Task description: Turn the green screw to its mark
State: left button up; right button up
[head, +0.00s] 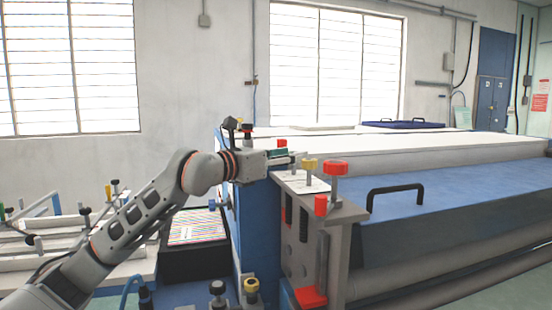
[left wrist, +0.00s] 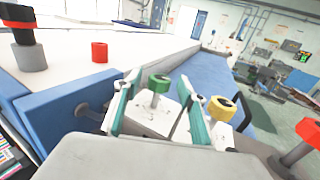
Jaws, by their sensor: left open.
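The green screw (left wrist: 159,84) has a round green knob on a grey shaft, standing on a white plate (left wrist: 150,115) in the left wrist view. My left gripper (left wrist: 158,90) is open, with one teal-padded finger on each side of the green knob and gaps visible between pads and knob. In the head view my left gripper (head: 281,154) reaches in from the left over the end of the blue machine, and it hides the green screw there. I cannot make out a mark beside the green screw. My right gripper is not in view.
A yellow screw (head: 310,167) and a red screw (head: 336,169) stand close to the right of my left gripper. A black handle (head: 395,192) sits on the blue machine cover (head: 450,190). A red cylinder (left wrist: 99,52) stands on the pale surface behind.

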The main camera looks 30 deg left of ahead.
pick_arm(q)
jog(key=v, duration=1.1)
jog(key=shift+s, duration=0.3)
dwell(0.3)
